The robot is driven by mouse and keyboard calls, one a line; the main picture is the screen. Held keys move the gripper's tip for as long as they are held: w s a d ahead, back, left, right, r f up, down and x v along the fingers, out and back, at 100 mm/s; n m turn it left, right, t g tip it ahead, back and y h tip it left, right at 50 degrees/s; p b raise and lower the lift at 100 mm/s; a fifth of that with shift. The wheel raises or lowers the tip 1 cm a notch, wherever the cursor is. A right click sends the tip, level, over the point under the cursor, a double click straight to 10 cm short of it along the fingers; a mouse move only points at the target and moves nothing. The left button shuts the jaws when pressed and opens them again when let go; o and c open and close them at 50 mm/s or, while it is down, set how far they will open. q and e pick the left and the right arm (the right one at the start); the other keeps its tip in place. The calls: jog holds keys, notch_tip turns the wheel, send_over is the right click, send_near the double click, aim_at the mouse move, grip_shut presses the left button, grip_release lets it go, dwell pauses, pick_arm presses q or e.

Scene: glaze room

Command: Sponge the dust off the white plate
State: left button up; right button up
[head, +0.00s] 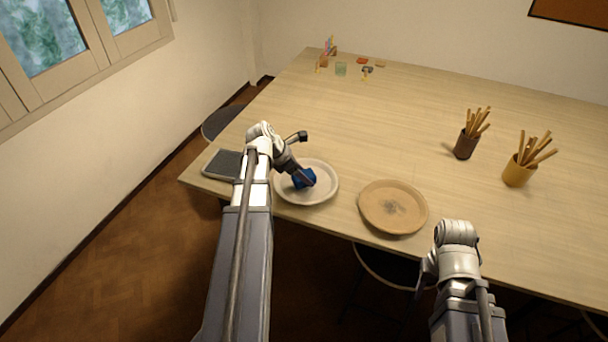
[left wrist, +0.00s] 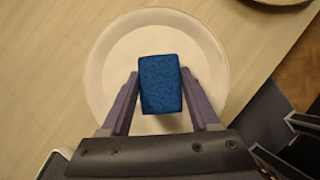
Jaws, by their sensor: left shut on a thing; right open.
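The white plate (head: 327,188) lies near the table's front edge, left of the tan plate. It also fills the middle of the left wrist view (left wrist: 100,75). My left gripper (head: 301,181) is shut on a blue sponge (left wrist: 160,84) and holds it over the middle of the white plate. I cannot tell whether the sponge touches the plate. No dust shows on the visible part of the white plate; its centre is partly hidden by the sponge and gripper. My right gripper (head: 425,277) is open, empty and in front of the table edge, below the tan plate.
The tan plate (head: 377,216) has a grey smudge in its middle. A dark grey tray-like slab (head: 222,165) lies left of the white plate. Two cups of wooden tools, brown (head: 465,145) and yellow (head: 517,173), stand at right. Small items sit at the far corner. The table's middle is clear.

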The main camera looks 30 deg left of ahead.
pick_arm(q)
jog(key=shift+r+p, duration=1.9)
jog(key=shift+r, duration=0.4)
jog(key=shift+w+r, duration=0.1)
notch_tip(320, 180, up, 3)
jog(key=p, duration=0.3)
